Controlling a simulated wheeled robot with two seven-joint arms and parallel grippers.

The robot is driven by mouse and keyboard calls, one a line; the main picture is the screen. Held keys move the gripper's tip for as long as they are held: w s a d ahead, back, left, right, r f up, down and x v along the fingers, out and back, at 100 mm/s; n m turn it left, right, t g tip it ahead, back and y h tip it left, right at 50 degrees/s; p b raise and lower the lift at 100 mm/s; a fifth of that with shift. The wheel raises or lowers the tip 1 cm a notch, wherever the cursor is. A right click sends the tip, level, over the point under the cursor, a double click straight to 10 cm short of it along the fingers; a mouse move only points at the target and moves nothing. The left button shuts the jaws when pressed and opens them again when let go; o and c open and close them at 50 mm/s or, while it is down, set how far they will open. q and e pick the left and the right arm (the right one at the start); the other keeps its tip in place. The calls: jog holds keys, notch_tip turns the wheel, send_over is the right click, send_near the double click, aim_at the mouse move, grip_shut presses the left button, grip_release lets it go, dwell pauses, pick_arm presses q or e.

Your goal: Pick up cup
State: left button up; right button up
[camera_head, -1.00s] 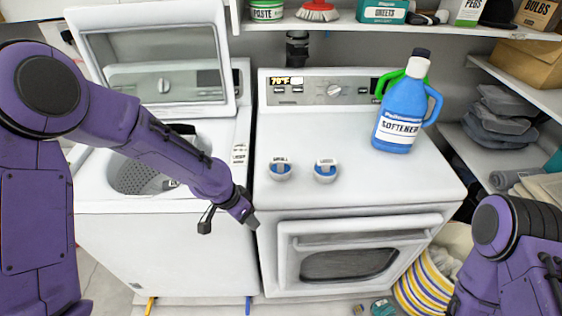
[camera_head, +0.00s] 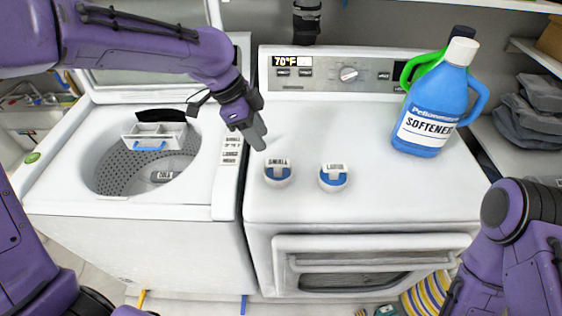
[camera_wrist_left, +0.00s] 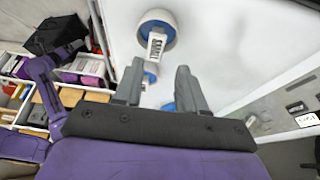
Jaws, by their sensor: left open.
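Two small white and blue cups stand on the white dryer top (camera_head: 400,195) in the head view. The left one (camera_head: 278,174) has a label reading SMALL, and the right one (camera_head: 333,179) reads LARGE. My left gripper (camera_head: 257,136) is open and empty, above and just behind the SMALL cup, pointing down toward it. In the left wrist view, one cup (camera_wrist_left: 157,28) shows beyond the fingertips of my left gripper (camera_wrist_left: 160,68). Another white and blue piece shows partly between the fingers; I cannot tell which cup is which there. My right gripper is out of the picture.
A blue softener bottle (camera_head: 434,105) stands at the back right, with a green-handled bottle behind it. The control panel (camera_head: 330,73) bounds the back. An open washer (camera_head: 110,185) is on the left. The dryer top's right front is clear.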

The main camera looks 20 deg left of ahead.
aim_at(275, 162)
pick_arm(q)
jog(key=f, duration=0.1)
jog(key=d+f, duration=0.1)
jog(key=f, duration=0.1)
jog(key=shift+s+d+f+p, duration=0.15)
jog(key=shift+s+d+p, duration=0.15)
jog(key=shift+d, duration=0.1)
jog(key=shift+s+d+f, duration=0.1)
jog(key=shift+f, duration=0.2)
jog(key=x, duration=0.1)
jog(key=p+x, duration=0.1)
jog(key=x, duration=0.3)
jog(key=shift+w+f+p, duration=0.15)
jog(key=shift+w+p, duration=0.25)
jog(key=shift+w, duration=0.05)
jog(key=shift+d+f, duration=0.1)
jog(key=shift+s, duration=0.15)
jog(key=shift+c, duration=0.9)
grip_shut()
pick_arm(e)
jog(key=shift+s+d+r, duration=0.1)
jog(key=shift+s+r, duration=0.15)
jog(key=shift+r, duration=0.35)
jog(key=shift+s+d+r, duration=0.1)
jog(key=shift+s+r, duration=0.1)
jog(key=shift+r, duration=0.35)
